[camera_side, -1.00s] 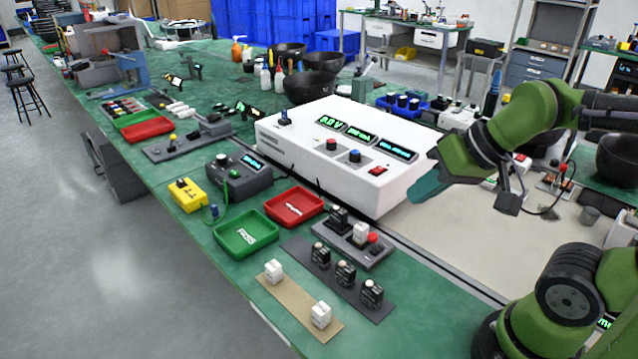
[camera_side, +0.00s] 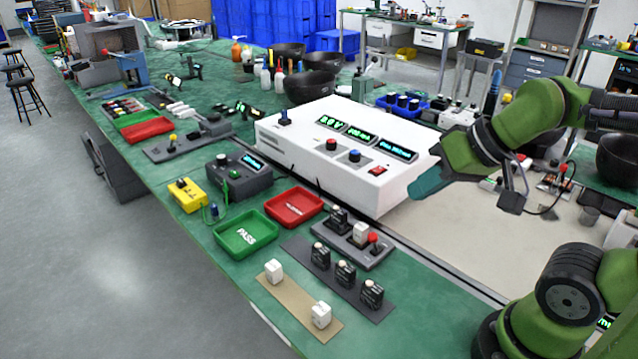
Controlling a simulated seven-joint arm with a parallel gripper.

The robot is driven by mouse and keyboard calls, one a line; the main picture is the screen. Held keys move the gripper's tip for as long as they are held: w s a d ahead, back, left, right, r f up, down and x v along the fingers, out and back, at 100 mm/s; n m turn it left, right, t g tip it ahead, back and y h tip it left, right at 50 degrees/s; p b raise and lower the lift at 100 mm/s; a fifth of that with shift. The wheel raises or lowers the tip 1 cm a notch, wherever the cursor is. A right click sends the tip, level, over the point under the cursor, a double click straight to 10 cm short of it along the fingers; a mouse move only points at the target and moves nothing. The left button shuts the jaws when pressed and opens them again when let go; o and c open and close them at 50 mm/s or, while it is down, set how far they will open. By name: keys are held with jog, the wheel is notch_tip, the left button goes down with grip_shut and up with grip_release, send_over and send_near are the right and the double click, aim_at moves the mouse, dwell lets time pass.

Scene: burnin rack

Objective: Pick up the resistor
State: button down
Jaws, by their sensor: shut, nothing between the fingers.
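My gripper (camera_side: 424,187), with teal fingers, is shut and empty. It hangs beside the right front corner of the white power supply box, well above and to the right of the small parts. No part is labelled as the resistor, and I cannot tell for certain which one it is. Two white blocks, one at the back (camera_side: 273,271) and one at the front (camera_side: 321,315), stand on a tan strip (camera_side: 297,301). Several black parts with pale tops, one of them at the front (camera_side: 371,294), stand on a dark strip (camera_side: 298,246) beside it.
A grey fixture (camera_side: 379,254) holds a black part, a white part and a red-topped knob. A green PASS tray (camera_side: 246,233) and a red tray (camera_side: 294,208) lie to its left. The large white power supply (camera_side: 340,160) stands behind. The green bench (camera_side: 420,300) is clear at front right.

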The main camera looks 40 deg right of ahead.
jog(key=c, duration=0.8)
grip_release()
jog(key=n+g+h, duration=0.2)
jog(key=n+g, duration=0.2)
jog(key=g, duration=0.3)
send_over(362, 226)
notch_tip(362, 226, down, 5)
jog(key=f, duration=1.1)
jog(key=shift+w+a+f, duration=0.15)
jog(key=shift+w+f, duration=0.05)
jog(key=shift+w, duration=0.05)
jog(key=shift+s+f, duration=0.2)
jog(key=shift+f, duration=2.45)
